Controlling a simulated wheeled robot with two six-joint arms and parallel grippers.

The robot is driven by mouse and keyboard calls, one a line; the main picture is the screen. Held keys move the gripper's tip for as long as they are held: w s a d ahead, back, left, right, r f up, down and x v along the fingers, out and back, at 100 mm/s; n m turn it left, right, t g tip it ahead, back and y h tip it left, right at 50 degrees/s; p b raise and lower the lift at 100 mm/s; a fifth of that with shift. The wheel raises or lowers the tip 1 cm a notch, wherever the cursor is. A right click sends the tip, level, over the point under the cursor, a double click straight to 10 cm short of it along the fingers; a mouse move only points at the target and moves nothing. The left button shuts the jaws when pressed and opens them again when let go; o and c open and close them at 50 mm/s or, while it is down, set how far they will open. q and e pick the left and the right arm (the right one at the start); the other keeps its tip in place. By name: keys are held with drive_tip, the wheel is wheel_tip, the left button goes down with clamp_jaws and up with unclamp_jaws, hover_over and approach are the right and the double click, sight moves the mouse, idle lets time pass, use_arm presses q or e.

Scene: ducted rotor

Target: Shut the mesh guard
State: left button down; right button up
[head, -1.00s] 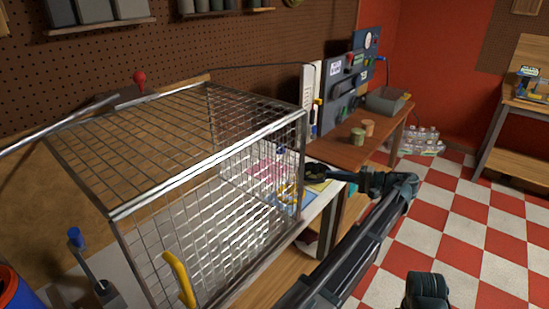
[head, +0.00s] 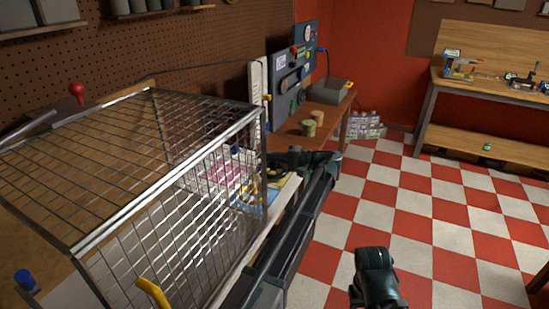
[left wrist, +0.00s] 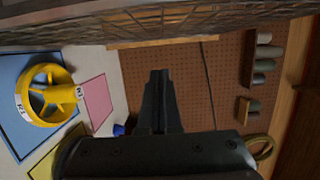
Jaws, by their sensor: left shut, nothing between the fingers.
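The mesh guard (head: 132,168) is a steel-wire cage with a metal frame, at the left of the head view. A yellow handle (head: 152,292) shows on its near side. Its wire mesh also crosses the top of the left wrist view (left wrist: 200,22). I cannot tell how far the guard is open. My left gripper (head: 294,157) is just right of the cage's right end, apparently outside it. In the left wrist view its fingers (left wrist: 160,75) are together and empty.
A wooden bench with a grey bin (head: 330,91) and small cans (head: 309,128) stands beyond the guard. Bottles (head: 367,126) stand on the floor. Another workbench (head: 490,75) is at the right. The checkered floor (head: 440,210) between is clear.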

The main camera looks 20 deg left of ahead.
use_arm(q)
drive_tip(key=shift+s+a, duration=0.95)
drive_tip(key=shift+s, duration=0.2)
drive_tip(key=shift+s+a, duration=0.95)
drive_tip(key=shift+s, duration=0.2)
